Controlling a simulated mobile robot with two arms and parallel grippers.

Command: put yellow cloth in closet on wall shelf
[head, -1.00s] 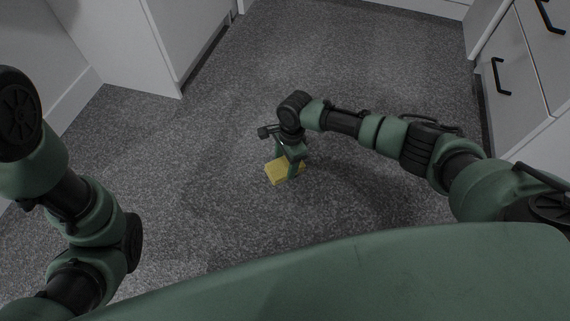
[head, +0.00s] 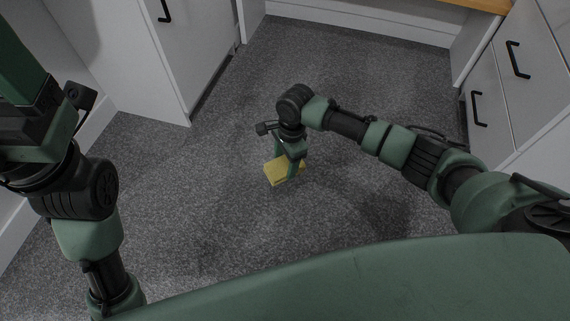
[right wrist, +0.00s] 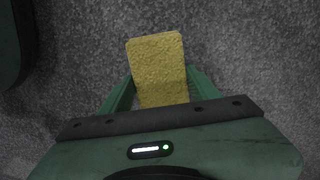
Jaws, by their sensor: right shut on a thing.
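The yellow cloth (head: 279,171) is a small, flat, folded block low over the grey carpet in the middle of the head view. My right gripper (head: 291,171) points down and is shut on it. In the right wrist view the cloth (right wrist: 157,62) sticks out between the two green fingers of the right gripper (right wrist: 160,92). I cannot tell whether the cloth touches the floor. My left arm is raised at the left edge of the head view; its fingertips are out of the picture. No wall shelf can be made out.
A white cabinet (head: 150,60) with a black handle stands at the back left. White drawers (head: 500,80) with black handles stand at the right. A wooden top edge (head: 485,5) shows at the upper right. The carpet (head: 330,70) between is clear.

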